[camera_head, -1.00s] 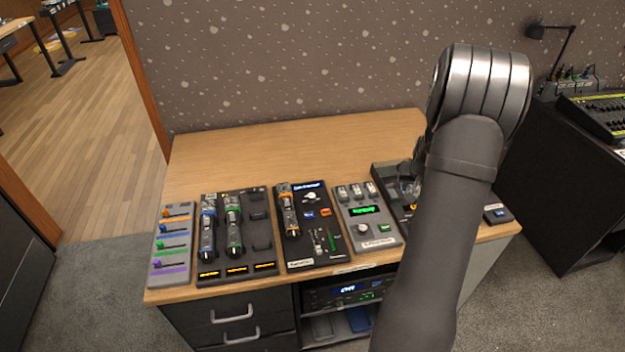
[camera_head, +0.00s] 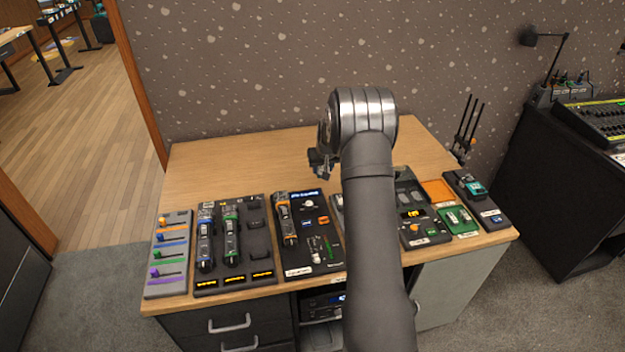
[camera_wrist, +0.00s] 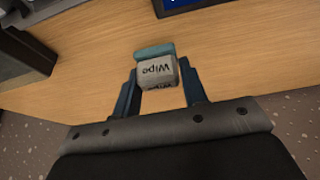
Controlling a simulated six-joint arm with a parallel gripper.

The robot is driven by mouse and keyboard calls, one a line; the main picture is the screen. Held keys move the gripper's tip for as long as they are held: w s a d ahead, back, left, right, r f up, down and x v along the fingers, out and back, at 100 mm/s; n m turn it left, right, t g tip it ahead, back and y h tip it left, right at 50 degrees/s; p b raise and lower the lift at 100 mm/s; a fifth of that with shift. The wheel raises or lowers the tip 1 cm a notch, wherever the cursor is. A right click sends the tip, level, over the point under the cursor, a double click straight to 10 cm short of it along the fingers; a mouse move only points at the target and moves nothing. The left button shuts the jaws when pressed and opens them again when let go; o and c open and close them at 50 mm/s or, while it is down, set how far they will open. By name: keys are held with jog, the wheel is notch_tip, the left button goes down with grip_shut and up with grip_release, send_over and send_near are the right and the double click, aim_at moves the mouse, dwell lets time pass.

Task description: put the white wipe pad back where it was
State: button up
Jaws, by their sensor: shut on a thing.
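The white wipe pad (camera_wrist: 157,72) shows in the wrist view as a pale grey-white block lettered "Wipe", with a teal strip along its far edge. My gripper (camera_wrist: 160,88) is shut on it, one finger on each side. In the head view my gripper (camera_head: 320,168) is over the back middle of the wooden desk (camera_head: 240,155), behind the row of consoles. The pad cannot be made out there. The wrist view shows bare wood around the pad; its height above the desk is hard to tell.
My arm covers part of the row. An orange square (camera_head: 437,190) and a green unit (camera_head: 457,219) lie right. The back desk is clear.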

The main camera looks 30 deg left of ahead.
aim_at(312, 183)
jog(key=a, duration=0.1)
jog(key=a+f, duration=0.2)
jog(key=a, duration=0.1)
jog(key=shift+s+f, duration=0.25)
jog(key=shift+f, duration=1.95)
jog(key=shift+f, duration=0.15)
jog(key=o, duration=0.9)
jog(key=shift+o, duration=0.2)
jog(key=shift+r, duration=0.25)
jog(key=v, duration=1.2)
